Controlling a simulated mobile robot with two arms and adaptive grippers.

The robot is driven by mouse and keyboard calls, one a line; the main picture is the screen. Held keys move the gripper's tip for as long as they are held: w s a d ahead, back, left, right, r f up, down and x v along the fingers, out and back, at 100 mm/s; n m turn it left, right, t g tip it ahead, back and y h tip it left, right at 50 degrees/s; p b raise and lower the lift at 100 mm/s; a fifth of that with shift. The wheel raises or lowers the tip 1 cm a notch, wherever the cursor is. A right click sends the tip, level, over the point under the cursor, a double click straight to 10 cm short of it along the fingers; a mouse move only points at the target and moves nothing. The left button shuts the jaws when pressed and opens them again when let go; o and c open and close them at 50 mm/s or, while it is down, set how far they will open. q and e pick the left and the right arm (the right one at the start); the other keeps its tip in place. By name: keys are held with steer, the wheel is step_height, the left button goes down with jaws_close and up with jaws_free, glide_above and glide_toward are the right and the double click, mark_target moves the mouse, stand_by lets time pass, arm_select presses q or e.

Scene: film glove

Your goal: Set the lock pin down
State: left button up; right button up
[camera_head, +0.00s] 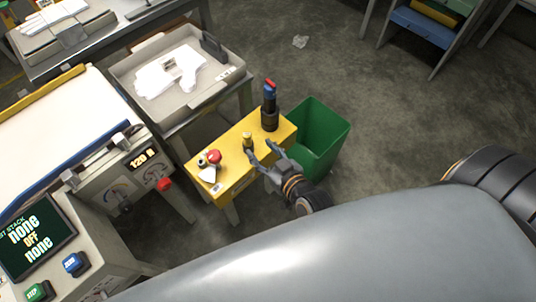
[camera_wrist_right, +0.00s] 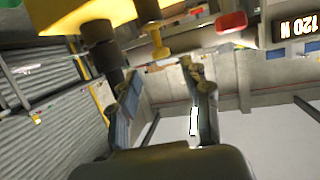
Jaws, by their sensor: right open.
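A small brass-coloured pin (camera_head: 247,140), which looks like the lock pin, stands upright on the yellow stand (camera_head: 236,187). It also shows in the right wrist view (camera_wrist_right: 157,38), where the scene appears upside down. My right gripper (camera_head: 261,151) is open and empty beside the pin, on its near side. In the right wrist view its two fingers (camera_wrist_right: 160,76) are spread, with the pin just beyond the gap between their tips and apart from them. My left gripper is not in view.
A dark cylinder with a blue and red top (camera_head: 270,108) stands behind the pin. A red knob (camera_head: 214,156) and a white piece (camera_head: 208,174) are on the stand's left. A green bin (camera_head: 325,139) stands right. A grey tray (camera_head: 225,88) holds a white glove shape.

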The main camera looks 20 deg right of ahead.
steer(key=shift+v, duration=1.55)
steer(key=s+f+g, duration=0.2)
steer(key=s+f, duration=0.2)
steer(key=f, duration=0.6)
steer(key=s+f+g, duration=0.3)
steer(key=s+f, duration=0.1)
steer(key=f, duration=0.6)
steer(key=s+f+g, duration=0.2)
steer(key=s+f, duration=0.3)
steer(key=f, duration=0.4)
steer(key=s+d+f+g+h, duration=0.1)
steer(key=s+d+f+g, duration=0.2)
steer(key=s+f, duration=0.3)
steer(key=s+d+f+g+h, duration=0.1)
steer(key=s+d+f+g, duration=0.2)
steer(key=s, duration=1)
step_height(320, 180, down, 4)
steer(key=shift+d+r+n, duration=0.15)
steer(key=shift+d+n, duration=0.15)
steer(key=shift+d, duration=0.15)
